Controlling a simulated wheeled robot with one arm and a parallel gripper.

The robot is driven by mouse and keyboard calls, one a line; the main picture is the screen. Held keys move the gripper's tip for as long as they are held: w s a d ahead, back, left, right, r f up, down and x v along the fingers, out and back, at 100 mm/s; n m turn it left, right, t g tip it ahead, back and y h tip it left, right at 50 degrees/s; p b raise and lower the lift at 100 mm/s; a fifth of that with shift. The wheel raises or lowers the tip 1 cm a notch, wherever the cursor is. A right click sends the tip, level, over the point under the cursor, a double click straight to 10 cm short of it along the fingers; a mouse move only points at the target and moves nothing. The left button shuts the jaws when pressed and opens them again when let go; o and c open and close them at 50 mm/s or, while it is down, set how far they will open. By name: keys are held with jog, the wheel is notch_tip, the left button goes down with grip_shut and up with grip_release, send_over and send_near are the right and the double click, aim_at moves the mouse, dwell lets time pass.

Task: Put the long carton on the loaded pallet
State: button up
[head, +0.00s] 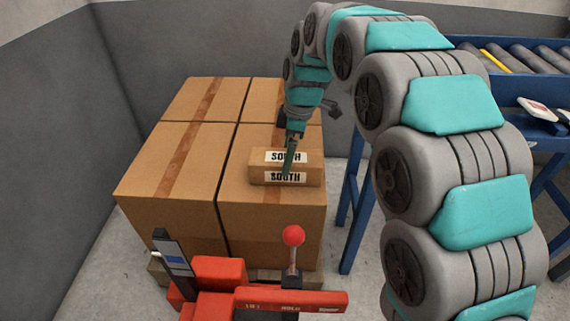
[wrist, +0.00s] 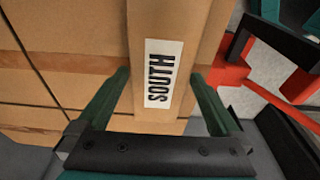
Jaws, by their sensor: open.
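The long carton (head: 258,168) is a small brown box with white SOUTH labels. It lies on top of the front right large carton of the loaded pallet (head: 270,275) and looks level. In the wrist view the long carton (wrist: 195,50) runs up the picture between the two green fingers. My gripper (head: 289,172) is at the long carton, and in the wrist view my gripper (wrist: 160,75) is open, with one finger on either side of it. I cannot tell whether the fingers touch it. The carton's far end is out of the wrist view.
Several large taped cartons (head: 172,205) fill the pallet. A red pallet jack (head: 222,270) with a red-knobbed lever (head: 293,236) stands in front. A blue roller conveyor (head: 520,85) is at the right. Grey walls (head: 60,110) close in the left and back.

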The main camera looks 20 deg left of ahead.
jog(key=r, duration=0.4)
jog(key=d+r, duration=0.1)
jog(key=r, duration=0.1)
jog(key=shift+w+r, duration=0.15)
jog(key=shift+w, duration=0.05)
jog(key=shift+d+r, duration=0.15)
jog(key=shift+r, duration=0.4)
jog(key=shift+s+d, duration=0.15)
jog(key=shift+d, duration=0.05)
jog(key=s+d+f+m+h, duration=0.1)
jog(key=s+d+m, duration=0.4)
jog(key=s+d, duration=0.3)
jog(key=s+d+m, duration=0.5)
jog(key=d, duration=0.6)
jog(key=s+d+f+m, duration=0.2)
jog(key=s+d+m, duration=0.1)
jog(key=s, duration=0.3)
jog(key=s+d+f+m+g, duration=0.1)
jog(key=s+d+f+m, duration=0.2)
jog(key=s, duration=0.4)
jog(key=s+d+f+m+h, duration=0.1)
jog(key=s+d+f+m, duration=0.1)
jog(key=s+d+m, duration=0.2)
jog(key=s, duration=0.3)
jog(key=shift+d+f+m, duration=0.3)
jog(key=shift+f+m, duration=0.05)
jog(key=shift+m, duration=0.05)
